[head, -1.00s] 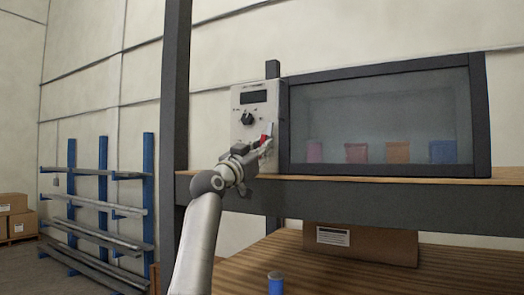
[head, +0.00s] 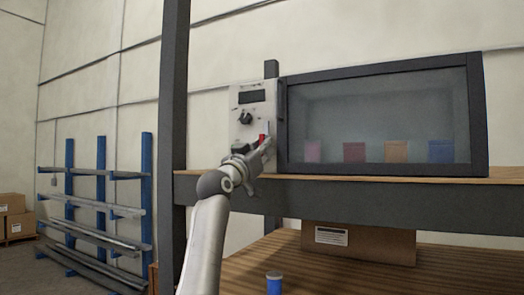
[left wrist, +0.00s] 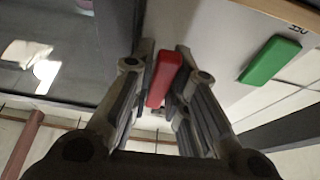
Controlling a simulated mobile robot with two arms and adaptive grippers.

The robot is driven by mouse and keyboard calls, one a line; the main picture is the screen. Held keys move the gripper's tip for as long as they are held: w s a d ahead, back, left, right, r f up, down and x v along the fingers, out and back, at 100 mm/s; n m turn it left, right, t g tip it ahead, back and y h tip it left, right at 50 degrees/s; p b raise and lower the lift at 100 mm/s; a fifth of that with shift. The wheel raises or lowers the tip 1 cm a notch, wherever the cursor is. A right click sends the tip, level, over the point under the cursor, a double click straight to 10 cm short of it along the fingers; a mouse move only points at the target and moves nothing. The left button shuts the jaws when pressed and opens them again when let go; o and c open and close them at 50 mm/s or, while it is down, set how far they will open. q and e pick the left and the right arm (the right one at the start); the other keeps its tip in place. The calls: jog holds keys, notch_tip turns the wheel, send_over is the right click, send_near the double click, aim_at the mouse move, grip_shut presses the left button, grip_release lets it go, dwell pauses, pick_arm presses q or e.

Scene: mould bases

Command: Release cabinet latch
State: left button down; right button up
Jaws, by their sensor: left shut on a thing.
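The cabinet (head: 380,167) stands on the wooden shelf, with a dark frame and a closed glass front. A light control panel (head: 242,128) is at its left side. A small red handle (head: 262,138) shows low on the panel's right part. My left gripper (head: 264,146) is at this handle, partly hiding the lower panel. In the left wrist view, the red handle (left wrist: 164,78) lies between the two fingers of my left gripper (left wrist: 165,52), which are shut on it. A green bar (left wrist: 271,60) sits apart to the right there. My right gripper is not in view.
Several coloured containers stand behind the glass, including a blue one (head: 441,151). A dark post (head: 174,120) rises left of the panel. A cardboard box (head: 370,243) and a small blue can (head: 274,283) are on the lower shelf.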

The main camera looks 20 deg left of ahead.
pick_arm(q)
jog(key=c, duration=1.4)
grip_release()
jog(key=shift+c, duration=0.2)
jog(key=v, duration=0.8)
jog(key=shift+a, duration=0.15)
